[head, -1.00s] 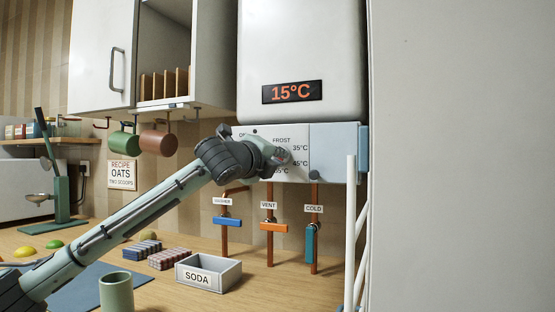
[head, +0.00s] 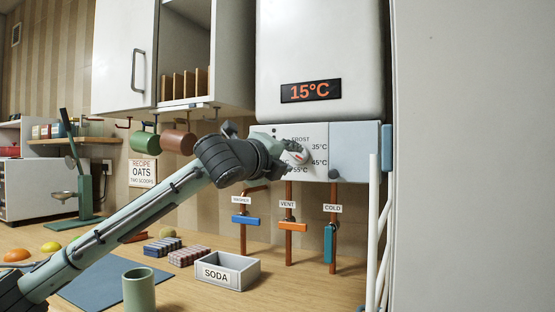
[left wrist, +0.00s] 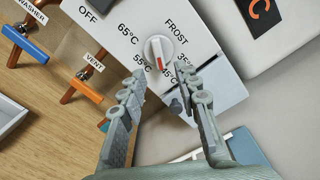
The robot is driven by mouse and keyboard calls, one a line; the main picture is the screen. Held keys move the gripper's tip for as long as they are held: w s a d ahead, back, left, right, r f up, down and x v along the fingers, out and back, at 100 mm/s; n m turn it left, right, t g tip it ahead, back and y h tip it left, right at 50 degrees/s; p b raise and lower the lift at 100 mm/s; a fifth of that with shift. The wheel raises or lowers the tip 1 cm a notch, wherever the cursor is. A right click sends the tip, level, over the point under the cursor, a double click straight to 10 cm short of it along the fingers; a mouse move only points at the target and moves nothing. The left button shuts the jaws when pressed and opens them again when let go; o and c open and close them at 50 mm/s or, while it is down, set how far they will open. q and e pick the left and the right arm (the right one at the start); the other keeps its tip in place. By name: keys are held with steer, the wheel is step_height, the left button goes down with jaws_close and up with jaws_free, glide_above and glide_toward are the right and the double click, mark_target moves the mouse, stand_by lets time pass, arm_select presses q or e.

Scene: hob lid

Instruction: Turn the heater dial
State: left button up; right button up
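The heater dial (left wrist: 158,52) is a white round knob with a red mark on its lower side in the left wrist view. It sits on a white panel (left wrist: 205,30) printed OFF, FROST and several temperatures; I cannot tell which one the mark points at. My left gripper (left wrist: 160,72) is open, with one fingertip on either side of the dial's lower part. I cannot tell whether they touch it. In the head view the left gripper (head: 291,149) is at the panel and partly hides the dial. The heater's display (head: 311,90) reads 15°C. My right gripper is not in view.
Below the panel are pipes with a blue valve handle (head: 245,220), an orange one (head: 293,227) and a teal one (head: 329,243). A dark round knob (head: 334,174) is at the panel's lower edge. Mugs (head: 178,142) hang to the left. A SODA box (head: 228,271) stands on the counter.

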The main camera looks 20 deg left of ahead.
arm_select(q)
steer(key=s+a, duration=0.1)
steer(key=s, duration=0.6)
steer(key=shift+a, duration=0.2)
